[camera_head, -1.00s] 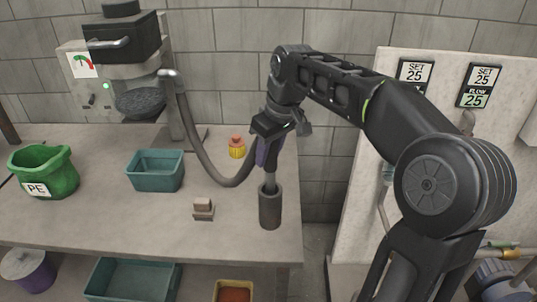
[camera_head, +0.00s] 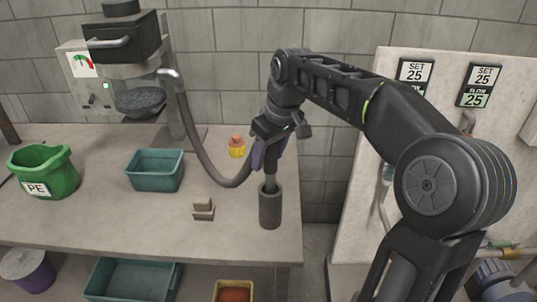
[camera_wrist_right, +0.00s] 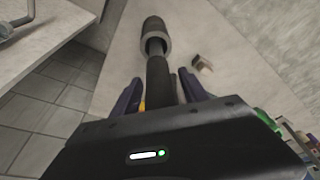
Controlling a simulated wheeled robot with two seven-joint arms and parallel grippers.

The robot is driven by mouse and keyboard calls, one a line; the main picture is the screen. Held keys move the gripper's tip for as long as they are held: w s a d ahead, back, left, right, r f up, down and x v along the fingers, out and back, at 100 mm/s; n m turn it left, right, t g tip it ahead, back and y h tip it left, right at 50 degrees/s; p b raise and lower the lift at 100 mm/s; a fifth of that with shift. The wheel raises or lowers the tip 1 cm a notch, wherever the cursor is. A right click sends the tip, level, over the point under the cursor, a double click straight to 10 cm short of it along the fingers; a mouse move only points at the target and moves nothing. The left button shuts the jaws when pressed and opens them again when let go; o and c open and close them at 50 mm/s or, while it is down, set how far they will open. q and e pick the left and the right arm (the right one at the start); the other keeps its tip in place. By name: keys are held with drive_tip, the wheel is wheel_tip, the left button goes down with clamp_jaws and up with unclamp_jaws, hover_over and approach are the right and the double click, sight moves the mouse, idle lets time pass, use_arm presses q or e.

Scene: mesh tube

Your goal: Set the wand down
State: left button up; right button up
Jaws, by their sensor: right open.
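The wand (camera_wrist_right: 160,82) is a dark rod joined to a grey hose (camera_head: 200,138) that loops down from the machine. Its lower end stands in a dark cylindrical holder (camera_head: 270,209) near the table's right front corner. The holder also shows at the top of the right wrist view (camera_wrist_right: 154,33). My right gripper (camera_head: 268,158) is above the holder, around the wand. In the right wrist view its purple fingers (camera_wrist_right: 158,90) stand apart on both sides of the wand, with gaps visible. My left gripper is not in view.
A small brown block (camera_head: 203,208) sits left of the holder. A teal bin (camera_head: 155,187), a green PE bag (camera_head: 45,175) and a yellow-orange bottle (camera_head: 237,150) are on the table (camera_head: 120,225). A panel (camera_head: 350,215) with SET 25 signs stands to the right.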

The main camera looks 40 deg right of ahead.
drive_tip(key=shift+r, duration=0.55)
drive_tip(key=v, duration=0.4)
drive_tip(key=shift+s+r, duration=0.15)
drive_tip(key=shift+r, duration=0.05)
drive_tip(key=p+v, duration=0.4)
drive_tip(key=v, duration=0.2)
drive_tip(key=shift+s+r, duration=0.15)
drive_tip(key=shift+r, duration=0.2)
drive_tip(key=shift+d, duration=0.1)
idle(0.5)
